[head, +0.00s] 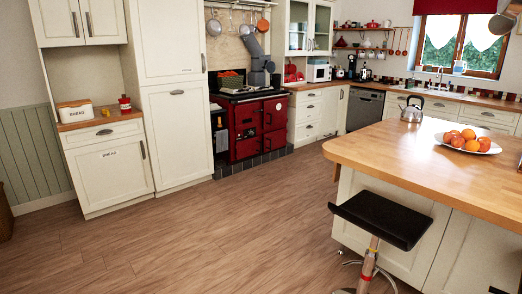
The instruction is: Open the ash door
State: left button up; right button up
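The red range cooker (258,128) stands in an alcove across the room, left of centre in the head view. Its front has several red doors, with an upper left door (247,116) and a lower left door (246,149). All of them look shut. I cannot tell for sure which one is the ash door; the handles are too small to make out clearly. Neither of my grippers is in view.
Open wooden floor (180,240) lies between me and the cooker. A wooden-topped island (400,160) fills the right side, with a black stool (383,219) at its near corner. A tall cream cupboard (177,130) stands left of the cooker. A dark plinth (253,161) edges the cooker's base.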

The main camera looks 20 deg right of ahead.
aim_at(246, 148)
jog(key=i+l+z, duration=0.25)
jog(key=i, duration=0.15)
jog(key=i+l+z, duration=0.2)
jog(key=i, duration=0.25)
jog(key=i+l, duration=0.1)
jog(key=i, duration=0.5)
jog(key=i+l+u, duration=0.1)
jog(key=i, duration=0.55)
jog(key=i+l, duration=0.15)
jog(key=i, duration=0.45)
jog(key=i+z, duration=0.2)
jog(key=i, duration=0.5)
jog(key=i+z, duration=0.15)
jog(key=i, duration=0.55)
jog(key=i+j+z, duration=0.2)
jog(key=i, duration=0.5)
